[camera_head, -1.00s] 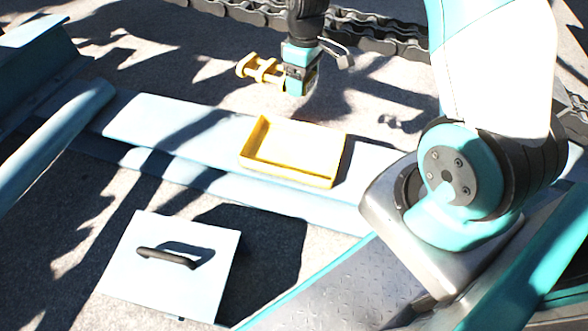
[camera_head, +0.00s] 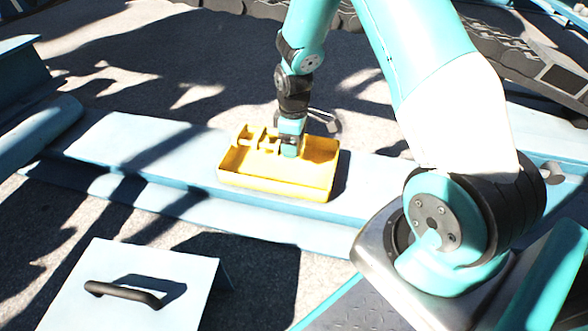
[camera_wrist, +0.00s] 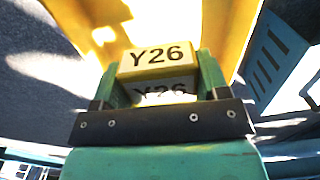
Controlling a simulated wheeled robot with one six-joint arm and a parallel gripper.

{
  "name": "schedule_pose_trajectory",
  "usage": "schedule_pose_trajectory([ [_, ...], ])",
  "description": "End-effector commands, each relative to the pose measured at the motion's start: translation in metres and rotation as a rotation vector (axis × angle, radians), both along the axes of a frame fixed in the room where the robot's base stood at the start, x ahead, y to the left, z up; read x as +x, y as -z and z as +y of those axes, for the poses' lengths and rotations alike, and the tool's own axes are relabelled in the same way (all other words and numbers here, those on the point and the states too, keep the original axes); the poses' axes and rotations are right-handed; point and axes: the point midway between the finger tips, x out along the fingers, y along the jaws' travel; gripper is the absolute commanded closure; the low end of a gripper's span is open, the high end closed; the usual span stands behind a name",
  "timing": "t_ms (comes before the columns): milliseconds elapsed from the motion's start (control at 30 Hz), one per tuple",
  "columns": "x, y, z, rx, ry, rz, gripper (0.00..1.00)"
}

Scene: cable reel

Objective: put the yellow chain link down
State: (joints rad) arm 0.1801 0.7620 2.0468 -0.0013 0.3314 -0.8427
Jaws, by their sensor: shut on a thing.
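The yellow chain link (camera_head: 256,137) is in my gripper (camera_head: 291,150), over the yellow tray (camera_head: 278,188) in the head view. The link appears to be inside or just above the tray; I cannot tell whether it touches the floor of it. In the wrist view my gripper (camera_wrist: 158,85) has its two green fingers on either side of the link's end block (camera_wrist: 157,58), marked Y26. The yellow tray wall (camera_wrist: 225,25) shows behind it. The far part of the link is hidden in the wrist view.
The tray rests on a pale blue beam (camera_head: 120,150) that runs across the ground. A white panel with a black handle (camera_head: 122,293) lies in front at the lower left. A dark chain track (camera_head: 470,35) runs along the back.

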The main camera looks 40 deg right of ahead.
Motion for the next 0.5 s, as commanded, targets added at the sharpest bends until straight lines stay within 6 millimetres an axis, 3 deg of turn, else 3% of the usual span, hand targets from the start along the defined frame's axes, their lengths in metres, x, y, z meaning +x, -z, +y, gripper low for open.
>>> schedule_pose_trajectory([
  [33, 0.0, 0.014, 0.0, 0.001, 0.0, -0.001, 0.7],
  [267, 0.001, 0.028, 0.0, 0.0, 0.0, -0.002, 0.7],
  [500, 0.0, 0.064, 0.0, 0.0, 0.0, 0.0, 0.7],
])
